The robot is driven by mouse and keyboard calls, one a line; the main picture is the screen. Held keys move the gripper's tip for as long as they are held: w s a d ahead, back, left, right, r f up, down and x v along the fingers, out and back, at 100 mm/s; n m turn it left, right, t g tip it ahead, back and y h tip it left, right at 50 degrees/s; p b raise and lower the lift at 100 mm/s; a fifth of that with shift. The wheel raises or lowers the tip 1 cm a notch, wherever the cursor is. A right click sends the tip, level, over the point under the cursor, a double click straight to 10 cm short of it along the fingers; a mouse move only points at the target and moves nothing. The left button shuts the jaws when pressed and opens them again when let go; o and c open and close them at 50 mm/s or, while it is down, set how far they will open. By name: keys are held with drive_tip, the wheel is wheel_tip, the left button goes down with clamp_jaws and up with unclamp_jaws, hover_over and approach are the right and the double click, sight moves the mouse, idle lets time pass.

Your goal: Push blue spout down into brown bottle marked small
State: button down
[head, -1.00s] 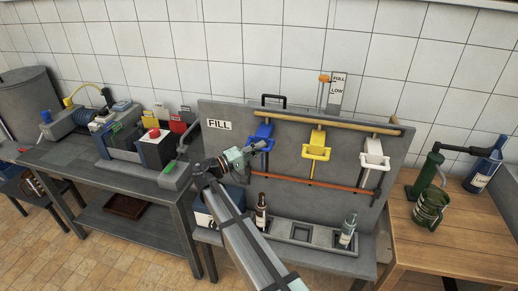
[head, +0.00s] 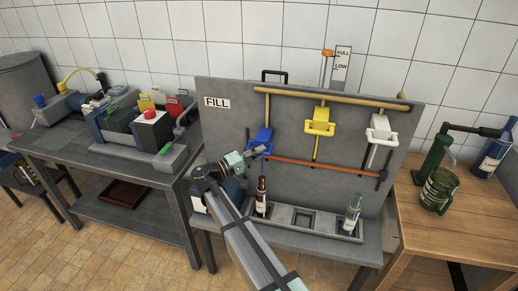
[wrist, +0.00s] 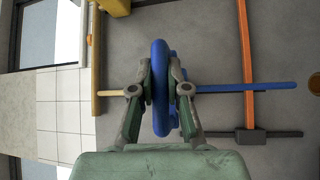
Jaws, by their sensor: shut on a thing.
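The blue spout (head: 264,136) is on the grey upright board, at the left of three spouts, and now sits lower than the other two. My gripper (head: 262,151) is shut on its blue loop handle, which shows between both fingers in the wrist view (wrist: 161,88). The brown bottle (head: 262,193) stands upright in the left slot of the grey trough, below my gripper. Its pale label is too small to read. My gripper partly hides the blue spout's lower end, so I cannot tell whether it touches the bottle's mouth.
The yellow spout (head: 320,122) and white spout (head: 380,128) hang to the right, under a wooden rail. An orange-red bar (head: 320,166) crosses the board lower down. A clear bottle (head: 353,214) stands in the right slot of the trough (head: 336,233). The middle slots are empty.

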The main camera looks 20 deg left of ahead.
wheel_tip(320, 180, down, 10)
drive_tip(key=b, duration=0.5)
drive_tip(key=shift+f, duration=0.25)
drive_tip(key=shift+d, duration=0.1)
drive_tip(key=c, duration=1.1)
unclamp_jaws()
drive_tip(key=shift+c, duration=0.2)
drive_tip(key=v, duration=1.2)
